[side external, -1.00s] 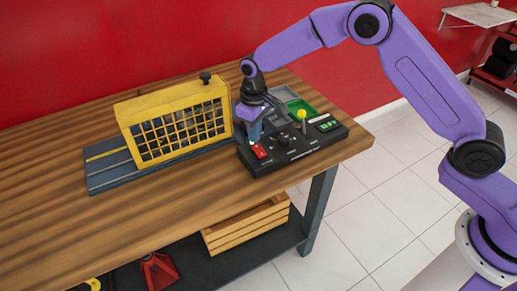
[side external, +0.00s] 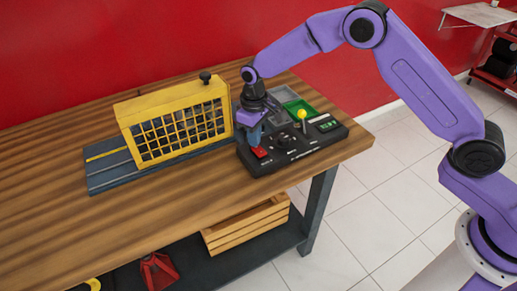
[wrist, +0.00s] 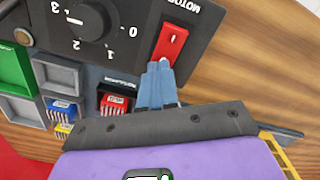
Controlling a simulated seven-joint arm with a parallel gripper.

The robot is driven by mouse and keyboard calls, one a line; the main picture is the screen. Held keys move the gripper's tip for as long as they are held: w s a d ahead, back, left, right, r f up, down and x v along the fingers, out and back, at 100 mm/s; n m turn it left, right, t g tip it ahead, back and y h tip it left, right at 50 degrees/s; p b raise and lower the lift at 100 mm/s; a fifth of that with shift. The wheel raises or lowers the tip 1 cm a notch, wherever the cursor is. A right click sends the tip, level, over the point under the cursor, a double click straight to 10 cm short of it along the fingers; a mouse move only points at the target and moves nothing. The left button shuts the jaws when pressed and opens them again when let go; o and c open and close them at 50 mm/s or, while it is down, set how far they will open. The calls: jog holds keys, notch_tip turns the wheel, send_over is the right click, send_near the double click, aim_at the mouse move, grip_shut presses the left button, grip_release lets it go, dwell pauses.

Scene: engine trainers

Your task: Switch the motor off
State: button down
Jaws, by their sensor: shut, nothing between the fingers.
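The black control box (side external: 310,148) sits near the right end of the bench. Its red rocker switch (side external: 260,153), printed with a small white mark, lies at the box's left front. In the wrist view the switch (wrist: 172,43) is beside an upside-down label beginning "MOTO". My gripper (side external: 254,143) points down at the switch, with its blue-grey fingers together and empty. In the wrist view the fingertips (wrist: 159,66) are at the lower end of the switch, overlapping its edge. I cannot tell whether they touch it. The fingers hide part of that end.
A rotary dial (wrist: 90,20) with numbers is beside the switch. A yellow cage (side external: 175,122) stands left of my gripper. Grey and green bins (side external: 299,105) lie behind the box.

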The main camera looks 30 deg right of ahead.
notch_tip(320, 180, up, 7)
dwell(0.9)
dwell(0.4)
jog(key=s+d+r+n, duration=0.2)
jog(key=s+r, duration=0.2)
jog(key=s, duration=0.6)
jog(key=s+d+r+n, duration=0.1)
jog(key=s+d+r, duration=0.25)
jog(key=s, duration=0.55)
jog(key=s+d+n, duration=0.1)
jog(key=s+d, duration=0.5)
jog(key=s, duration=0.3)
jog(key=s+d+n, duration=0.2)
jog(key=s+d, duration=0.4)
jog(key=s, duration=0.4)
jog(key=shift+r+n, duration=0.15)
jog(key=shift+n, duration=0.15)
